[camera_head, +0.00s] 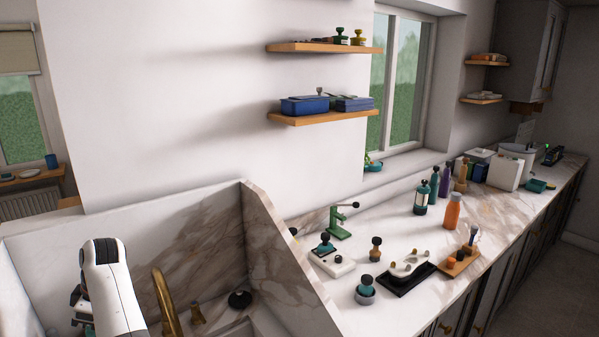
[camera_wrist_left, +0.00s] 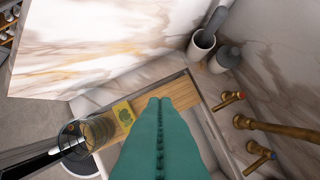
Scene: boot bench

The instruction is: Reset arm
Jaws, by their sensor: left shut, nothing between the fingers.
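My left arm (camera_head: 112,290) is white and comes in at the lower left of the head view, over the sink area. Its fingers are not clear there. In the left wrist view my left gripper (camera_wrist_left: 160,101) shows as two teal fingers pressed together along a dark seam, empty. The fingers point over a wooden board (camera_wrist_left: 180,90) beside the sink. My right arm and gripper are in neither view.
A brass tap (camera_wrist_left: 280,129) stands right of the fingers. A yellow-green sponge (camera_wrist_left: 123,114) and a glass vessel (camera_wrist_left: 88,137) with a black handle lie left. A marble partition (camera_head: 268,240) separates the sink from the crowded counter (camera_head: 425,303).

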